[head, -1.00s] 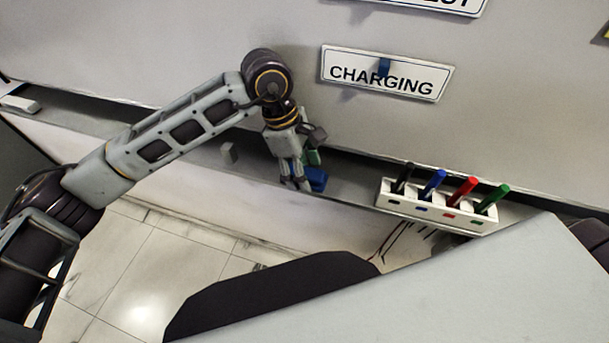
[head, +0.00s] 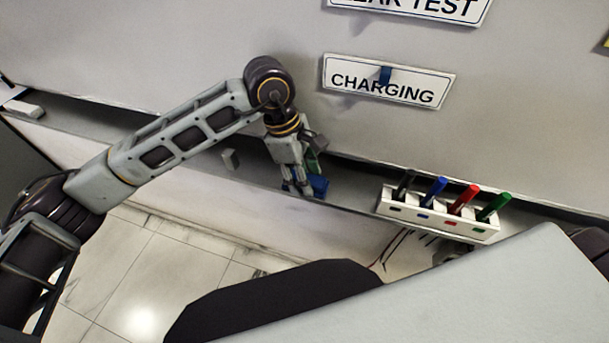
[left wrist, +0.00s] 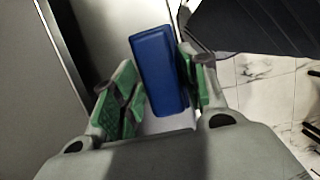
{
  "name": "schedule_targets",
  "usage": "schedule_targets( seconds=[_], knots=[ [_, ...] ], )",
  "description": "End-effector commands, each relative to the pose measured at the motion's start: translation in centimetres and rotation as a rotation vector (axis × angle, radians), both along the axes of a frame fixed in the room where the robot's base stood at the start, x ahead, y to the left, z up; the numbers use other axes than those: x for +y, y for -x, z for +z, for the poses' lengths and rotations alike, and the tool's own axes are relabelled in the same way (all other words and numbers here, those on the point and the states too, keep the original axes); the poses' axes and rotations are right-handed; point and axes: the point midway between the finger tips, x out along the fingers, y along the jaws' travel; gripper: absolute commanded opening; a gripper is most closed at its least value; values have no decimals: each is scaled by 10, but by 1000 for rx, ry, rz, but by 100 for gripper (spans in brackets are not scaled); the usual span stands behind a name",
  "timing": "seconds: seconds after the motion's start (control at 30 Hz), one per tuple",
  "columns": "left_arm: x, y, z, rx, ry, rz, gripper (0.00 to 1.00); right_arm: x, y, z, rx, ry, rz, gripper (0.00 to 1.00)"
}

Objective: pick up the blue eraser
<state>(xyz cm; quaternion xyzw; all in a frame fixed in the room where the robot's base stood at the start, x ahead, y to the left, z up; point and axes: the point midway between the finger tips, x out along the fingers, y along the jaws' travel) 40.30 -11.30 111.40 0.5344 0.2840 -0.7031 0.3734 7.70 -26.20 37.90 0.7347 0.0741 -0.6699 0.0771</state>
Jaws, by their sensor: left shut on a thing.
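The blue eraser (left wrist: 160,72) is a blue block between the green-padded fingers of my left gripper (left wrist: 160,90) in the left wrist view. In the head view the blue eraser (head: 318,184) shows partly behind the fingers of my left gripper (head: 302,188), over the ledge. My left gripper is shut on the eraser, with a pad at each side. I cannot tell whether the eraser touches the ledge (head: 350,192). My right gripper is not clearly in view.
A white holder (head: 430,216) with black, blue, red and green markers stands on the ledge to the right. A small grey block (head: 229,159) sits on the ledge left of the gripper. A CHARGING sign (head: 385,82) is on the board above, with a small blue piece on it.

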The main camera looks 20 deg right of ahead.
Motion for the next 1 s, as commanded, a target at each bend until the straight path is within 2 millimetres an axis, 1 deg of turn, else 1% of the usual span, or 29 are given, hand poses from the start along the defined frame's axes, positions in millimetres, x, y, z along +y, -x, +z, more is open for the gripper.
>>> schedule_targets(
  seconds=[0.5,0.67,1.0],
  knots=[
    [0,0,9,-1,2,1,20,-1,0,15,0,1,0,40],
    [-1,-1,24,-3,2,0,20,-2,0,7,1,2,1,40],
    [-1,-1,73,-4,1,0,20,-3,0,-5,0,3,1,40]
  ],
)
